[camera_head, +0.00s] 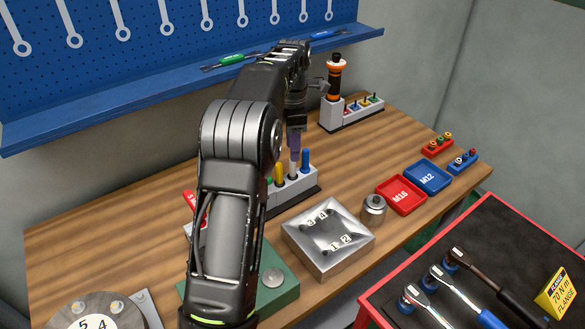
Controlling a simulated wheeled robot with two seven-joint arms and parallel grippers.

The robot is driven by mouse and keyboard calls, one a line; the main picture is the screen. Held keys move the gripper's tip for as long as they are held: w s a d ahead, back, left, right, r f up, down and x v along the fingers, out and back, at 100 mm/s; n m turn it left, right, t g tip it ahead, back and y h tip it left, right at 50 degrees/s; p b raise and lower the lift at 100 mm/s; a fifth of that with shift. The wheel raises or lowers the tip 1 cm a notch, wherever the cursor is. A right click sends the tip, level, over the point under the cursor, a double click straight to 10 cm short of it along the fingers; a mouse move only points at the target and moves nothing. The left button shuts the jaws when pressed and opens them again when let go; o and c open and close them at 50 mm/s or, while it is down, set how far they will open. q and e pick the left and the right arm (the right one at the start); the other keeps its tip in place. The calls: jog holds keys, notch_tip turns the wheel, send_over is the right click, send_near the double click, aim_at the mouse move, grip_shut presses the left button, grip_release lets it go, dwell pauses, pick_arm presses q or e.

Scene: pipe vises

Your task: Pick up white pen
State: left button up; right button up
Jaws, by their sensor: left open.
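A grey-white pen rack (300,188) stands on the wooden bench behind my arm, with several upright pens in it. A pale whitish-lavender pen (294,157) stands up from the rack, directly below my left gripper. My left gripper (296,127) points down over the rack and is open around or just above the top of that pen; I cannot tell whether it touches. A blue pen (305,160) is just to its right. A green and a yellow pen (278,174) are to its left, partly hidden by my arm. My right gripper is out of view.
A blue pegboard (150,70) with a shelf is behind. A rack with an orange-black tool (334,80) stands right of my gripper. A metal block (328,250), red tray (401,210) and blue tray (427,191) lie in front. A red-edged tool cart is at right.

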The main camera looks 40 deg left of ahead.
aim_at(292, 175)
pick_arm(q)
jog(key=shift+d, duration=0.1)
jog(key=shift+f, duration=1.3)
jog(key=shift+f+p, duration=0.45)
jog(key=shift+f, duration=0.05)
notch_tip(292, 175, down, 4)
jog(key=shift+r+p, duration=0.25)
jog(key=shift+p, duration=0.35)
jog(key=shift+f, duration=0.4)
grip_shut()
